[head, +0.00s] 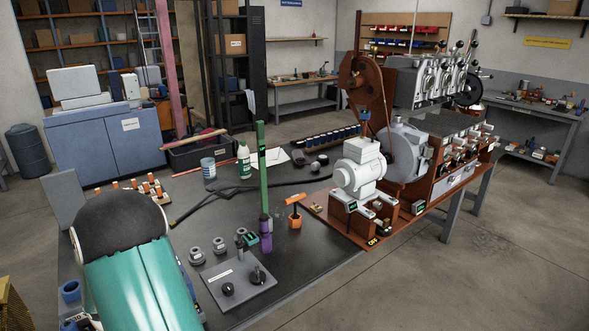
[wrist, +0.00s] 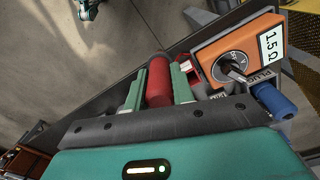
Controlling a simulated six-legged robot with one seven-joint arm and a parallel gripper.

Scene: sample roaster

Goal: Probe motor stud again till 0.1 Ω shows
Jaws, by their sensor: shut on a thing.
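In the wrist view my gripper (wrist: 160,76) has its two green fingers shut on a red cylindrical handle (wrist: 158,84), which looks like the probe; its tip is not clear. Right of the fingers is an orange meter (wrist: 208,53) with a round dial. A blue cylinder (wrist: 272,101) lies beside the meter, near lettering that looks like PLUG. In the head view the pale grey motor (head: 359,171) sits on a red-brown base; I cannot make out its stud. My arm hides my gripper there.
The dark bench (head: 300,262) holds a grey plate with black knobs (head: 237,284), a green upright post (head: 262,165), a small orange holder (head: 295,220), a white bottle (head: 244,161) and dark cables. The roaster machine (head: 404,148) stands behind the motor. Open floor lies right of the bench.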

